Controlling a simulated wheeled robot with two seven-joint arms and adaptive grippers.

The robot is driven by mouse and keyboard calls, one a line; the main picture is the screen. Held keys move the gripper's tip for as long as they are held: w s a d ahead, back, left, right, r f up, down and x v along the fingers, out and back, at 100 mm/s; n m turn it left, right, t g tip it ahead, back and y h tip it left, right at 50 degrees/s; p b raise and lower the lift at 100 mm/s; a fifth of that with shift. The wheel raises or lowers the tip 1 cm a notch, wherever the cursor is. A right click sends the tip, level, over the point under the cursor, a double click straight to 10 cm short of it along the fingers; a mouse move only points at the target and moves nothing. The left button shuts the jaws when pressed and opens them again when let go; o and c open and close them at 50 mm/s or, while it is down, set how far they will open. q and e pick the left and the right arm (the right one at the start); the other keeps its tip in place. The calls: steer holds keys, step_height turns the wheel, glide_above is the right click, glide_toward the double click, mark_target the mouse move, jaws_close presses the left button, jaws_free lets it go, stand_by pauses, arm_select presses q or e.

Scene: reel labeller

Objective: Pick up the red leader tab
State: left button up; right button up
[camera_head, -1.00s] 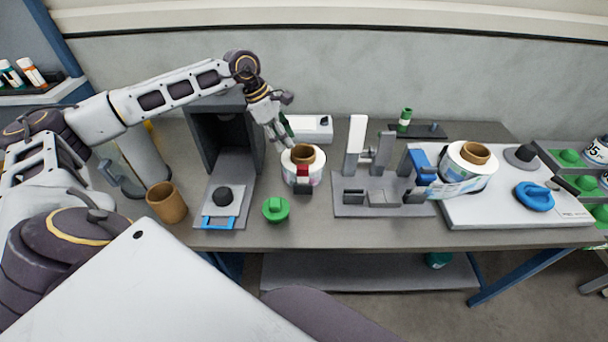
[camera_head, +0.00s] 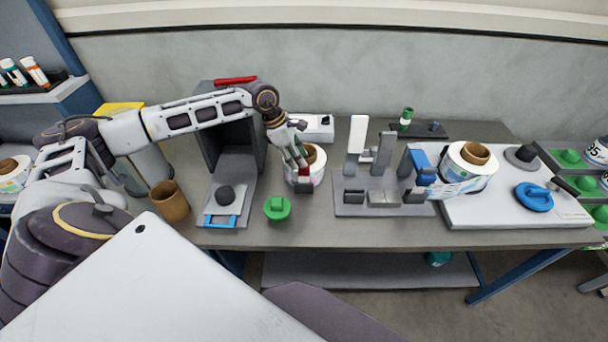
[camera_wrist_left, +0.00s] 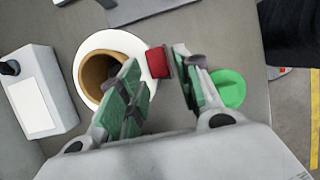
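The red leader tab (camera_head: 304,171) sticks out at the front of a white label roll (camera_head: 318,172) with a brown core, on the bench. My left gripper (camera_head: 299,158) reaches down over the roll, close to the tab. In the left wrist view the tab (camera_wrist_left: 158,62) lies ahead of the gap between the two green-padded fingers (camera_wrist_left: 160,82). The fingers are apart, with the tab close to the right fingertip; I cannot tell whether they touch. The left finger overlaps the roll (camera_wrist_left: 128,43) in that view. My right gripper is not in view.
A green knobbed disc (camera_head: 277,208) sits just in front of the roll. A dark machine housing (camera_head: 213,140) stands left, a grey fixture (camera_head: 350,208) right. A white device (camera_head: 318,131) is behind. A brown cup (camera_head: 170,203) stands at left.

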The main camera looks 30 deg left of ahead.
mark_target(304, 179)
arm_select(q)
steer(key=shift+f, duration=0.25)
steer(key=shift+w+p+x, duration=0.15)
steer(key=shift+p+x, duration=0.25)
steer(key=shift+x, duration=0.55)
steer(key=shift+w+p+x, duration=0.1)
steer(key=shift+p+x, duration=0.25)
steer(key=shift+x, duration=0.55)
steer(key=shift+w+d+f, duration=0.1)
steer(key=shift+d+f, duration=0.15)
steer(key=shift+f, duration=0.3)
jaws_close()
